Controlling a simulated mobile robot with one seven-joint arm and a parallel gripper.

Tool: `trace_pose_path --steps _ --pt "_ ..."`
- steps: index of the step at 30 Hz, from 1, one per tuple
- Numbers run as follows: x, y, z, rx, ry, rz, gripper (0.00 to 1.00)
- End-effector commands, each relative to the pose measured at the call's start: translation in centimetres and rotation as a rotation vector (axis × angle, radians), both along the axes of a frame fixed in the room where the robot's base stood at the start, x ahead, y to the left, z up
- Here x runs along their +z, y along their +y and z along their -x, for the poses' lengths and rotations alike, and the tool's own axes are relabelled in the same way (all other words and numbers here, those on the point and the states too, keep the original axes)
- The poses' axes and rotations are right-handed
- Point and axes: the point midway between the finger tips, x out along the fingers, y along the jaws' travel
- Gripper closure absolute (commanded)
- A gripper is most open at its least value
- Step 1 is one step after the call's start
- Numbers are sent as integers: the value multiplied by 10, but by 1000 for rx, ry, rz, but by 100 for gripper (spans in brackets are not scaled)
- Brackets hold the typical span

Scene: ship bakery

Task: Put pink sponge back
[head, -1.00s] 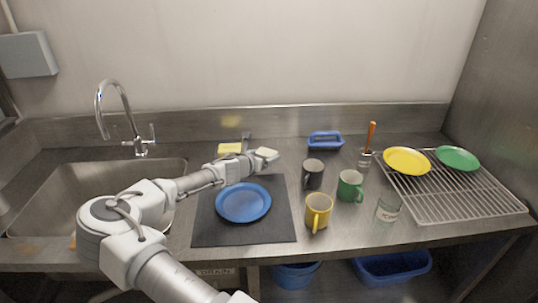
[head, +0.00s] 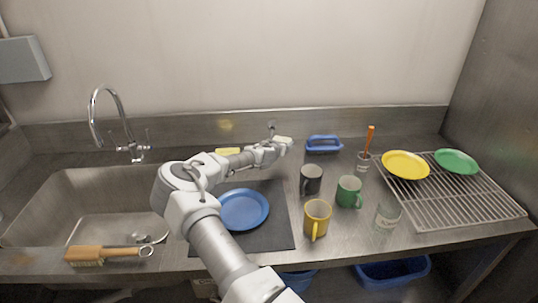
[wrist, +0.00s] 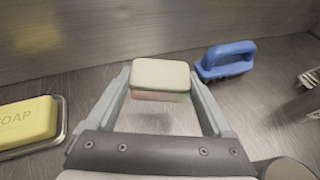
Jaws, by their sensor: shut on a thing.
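My gripper (wrist: 160,88) is shut on the sponge (wrist: 160,76), which sits between the two fingertips in the wrist view. The sponge shows a pale cream top face, with pink and green on its side. In the head view my gripper (head: 283,141) is over the back of the counter, between the yellow soap and the blue-handled brush. The sponge looks held a little above the counter; the exact gap is hard to tell.
Yellow soap (wrist: 26,121) in a dish is left of my gripper; a blue-handled brush (wrist: 225,60) is right. The back wall (head: 230,126) is close behind. Mugs (head: 317,216), a blue plate (head: 242,209), a wire rack (head: 450,200) and a sink (head: 60,195) are around.

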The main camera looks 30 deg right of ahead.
Motion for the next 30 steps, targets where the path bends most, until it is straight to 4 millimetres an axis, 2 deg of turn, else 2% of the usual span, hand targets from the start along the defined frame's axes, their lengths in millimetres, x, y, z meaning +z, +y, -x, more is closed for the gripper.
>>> trace_pose_path --steps 3,9,13,21,30 --pt "-15 15 -22 4 2 0 65" --pt "-28 26 -39 0 0 0 65" --pt "-35 27 -40 -1 3 1 65" --pt "-66 27 -40 0 1 0 65" --pt "-69 27 -40 0 -1 -1 65"
